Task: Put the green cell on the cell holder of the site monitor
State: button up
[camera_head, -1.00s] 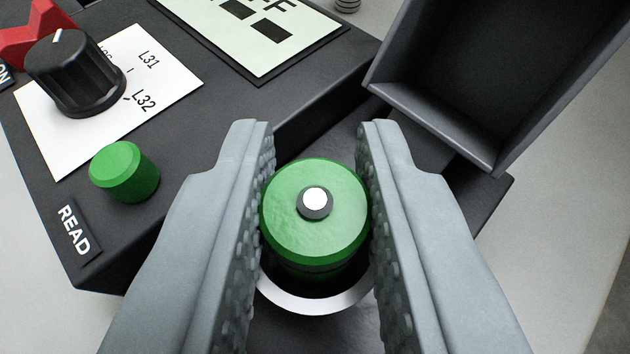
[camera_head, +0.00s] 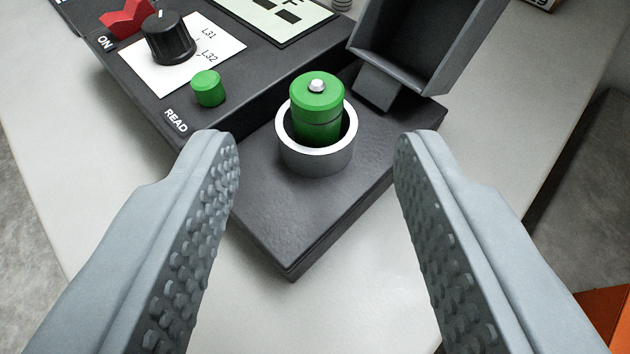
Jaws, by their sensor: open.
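The green cell (camera_head: 318,97) stands upright inside the round metal ring of the cell holder (camera_head: 318,161). Its top, with a small light-coloured tip, sticks up above the ring, and its lower part is hidden by the ring. The holder sits on the dark plate of the site monitor (camera_head: 210,75). My gripper (camera_head: 315,142) is open and empty, with its two fingers wide apart on either side, nearer the camera than the cell and clear of it.
An open grey lid (camera_head: 400,45) stands behind the holder at the right. The monitor has a black knob (camera_head: 170,38), a red switch (camera_head: 126,20), a green READ button (camera_head: 208,88) and a display (camera_head: 280,15). An orange object (camera_head: 605,315) shows at lower right.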

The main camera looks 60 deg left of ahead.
jog(key=shift+v, duration=1.9)
jog(key=shift+r, duration=0.1)
jog(key=s+d+r+m+t+h, duration=0.3)
jog(key=s+r+t, duration=0.15)
jog(key=r, duration=0.55)
jog(key=s+d+r+m+t+h, duration=0.2)
jog(key=s+d+r+t+h, duration=0.3)
jog(key=r, duration=0.6)
jog(key=s+d+m+h, duration=0.1)
jog(key=s+m, duration=0.1)
jog(key=s, duration=0.4)
jog(key=s+d+r+m+t+h, duration=0.1)
jog(key=s+m, duration=0.1)
jog(key=s, duration=0.5)
jog(key=s+d+r+m+h, duration=0.1)
jog(key=s+m, duration=0.2)
jog(key=s, duration=0.4)
jog(key=shift+h, duration=0.4)
jog(key=shift+c, duration=0.4)
